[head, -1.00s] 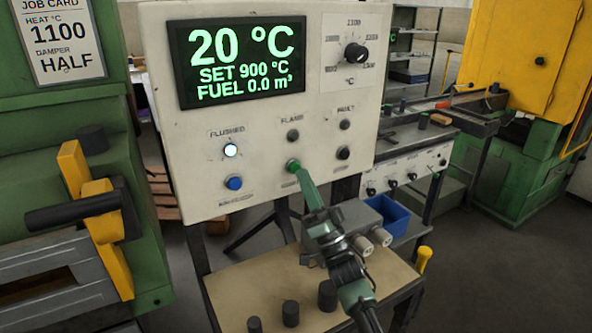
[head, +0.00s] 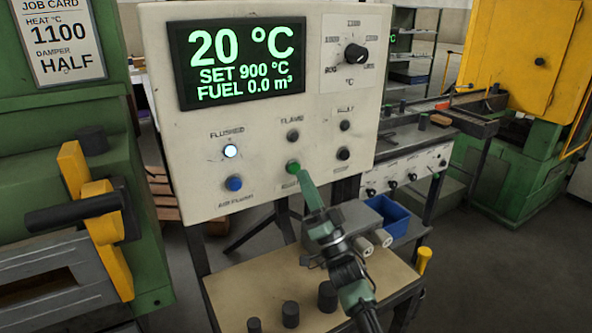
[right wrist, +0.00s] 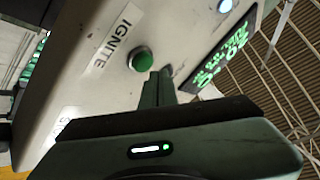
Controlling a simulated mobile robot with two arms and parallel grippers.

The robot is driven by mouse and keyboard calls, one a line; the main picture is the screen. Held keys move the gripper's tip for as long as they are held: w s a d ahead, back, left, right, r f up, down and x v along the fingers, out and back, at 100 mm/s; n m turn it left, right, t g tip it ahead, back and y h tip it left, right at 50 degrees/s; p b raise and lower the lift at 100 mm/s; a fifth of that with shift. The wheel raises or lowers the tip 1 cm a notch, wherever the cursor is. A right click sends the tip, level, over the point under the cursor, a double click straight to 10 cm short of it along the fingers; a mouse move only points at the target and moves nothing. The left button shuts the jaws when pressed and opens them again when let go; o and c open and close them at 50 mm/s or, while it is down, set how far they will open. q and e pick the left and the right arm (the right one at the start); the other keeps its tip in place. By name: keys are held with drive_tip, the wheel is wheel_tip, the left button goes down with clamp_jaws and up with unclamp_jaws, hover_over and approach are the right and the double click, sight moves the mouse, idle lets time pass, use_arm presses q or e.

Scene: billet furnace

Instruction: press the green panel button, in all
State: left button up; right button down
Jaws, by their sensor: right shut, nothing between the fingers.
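The green button (head: 293,167) is on the white control panel (head: 190,140), below the dark FLAME lamp (head: 293,135). In the right wrist view the green button (right wrist: 143,60) stands proud of the panel beside the label IGNITE (right wrist: 112,40). My right gripper (head: 305,178) is shut and empty, its tips just below and right of the button. In the right wrist view the shut fingers (right wrist: 158,86) point at the panel beside the button, with a small gap to it. My left gripper is out of view.
The display (head: 240,62) reads 20 °C, SET 900 °C, FUEL 0.0 m³. The FLUSHED lamp (head: 231,151) is lit above a blue button (head: 233,183). A black knob (head: 355,54) is at upper right. Below is a bench (head: 255,280) with several dark billets.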

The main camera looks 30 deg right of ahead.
drive_tip(key=shift+w, duration=0.15)
idle(0.6)
drive_tip(key=shift+w, duration=0.3)
drive_tip(key=shift+w+b, duration=0.35)
drive_tip(key=shift+b, duration=0.2)
idle(0.4)
drive_tip(key=shift+s, duration=0.1)
idle(0.3)
drive_tip(key=shift+s+p, duration=0.5)
drive_tip(key=shift+s, duration=0.2)
drive_tip(key=s+p, duration=0.2)
drive_tip(key=s, duration=0.3)
drive_tip(key=shift+d+p, duration=0.1)
drive_tip(key=shift+p, duration=0.2)
